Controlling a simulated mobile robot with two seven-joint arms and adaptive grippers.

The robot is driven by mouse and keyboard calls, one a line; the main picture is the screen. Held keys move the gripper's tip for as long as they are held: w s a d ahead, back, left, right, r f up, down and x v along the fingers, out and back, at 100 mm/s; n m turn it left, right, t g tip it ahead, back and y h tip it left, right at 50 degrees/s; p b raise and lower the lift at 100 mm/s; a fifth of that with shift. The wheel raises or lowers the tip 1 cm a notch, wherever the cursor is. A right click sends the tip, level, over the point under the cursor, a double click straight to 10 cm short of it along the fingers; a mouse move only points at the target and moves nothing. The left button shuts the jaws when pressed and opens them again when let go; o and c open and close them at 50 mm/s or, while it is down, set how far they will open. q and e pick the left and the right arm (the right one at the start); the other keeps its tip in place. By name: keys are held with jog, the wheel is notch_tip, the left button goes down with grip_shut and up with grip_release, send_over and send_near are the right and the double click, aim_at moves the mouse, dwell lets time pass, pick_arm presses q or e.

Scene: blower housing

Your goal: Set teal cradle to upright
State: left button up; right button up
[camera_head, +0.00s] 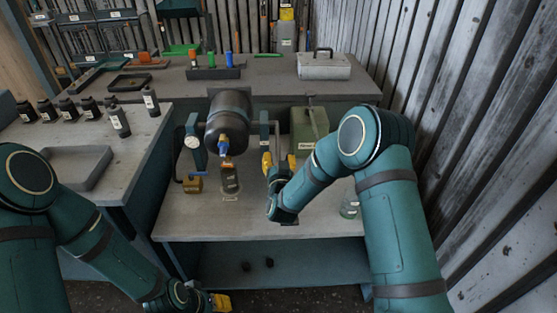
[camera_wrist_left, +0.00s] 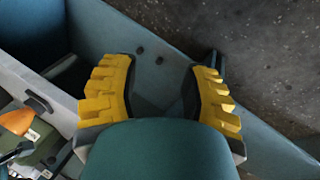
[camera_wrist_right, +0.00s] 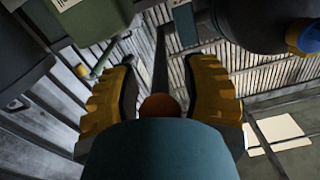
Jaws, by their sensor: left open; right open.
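A blue and yellow fitting points down from the housing's front. My right gripper (camera_head: 279,165) is just right of the housing, near the cradle's right post (camera_head: 264,132). In the right wrist view, its open fingers (camera_wrist_right: 160,95) stand either side of a grey bar (camera_wrist_right: 160,60) and a rounded brown-orange end (camera_wrist_right: 160,106); contact is unclear. The housing (camera_wrist_right: 265,18) fills the upper right there. My left gripper (camera_wrist_left: 163,95) is open and empty, low before the bench.
A green box (camera_head: 309,128) stands right of the cradle, close to my right arm. A dark bottle (camera_head: 229,179) and a brass block (camera_head: 193,185) stand at the front left. A glass jar (camera_head: 349,207) is at right. A grey tray (camera_head: 75,166) lies on the left bench.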

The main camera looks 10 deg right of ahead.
grip_shut()
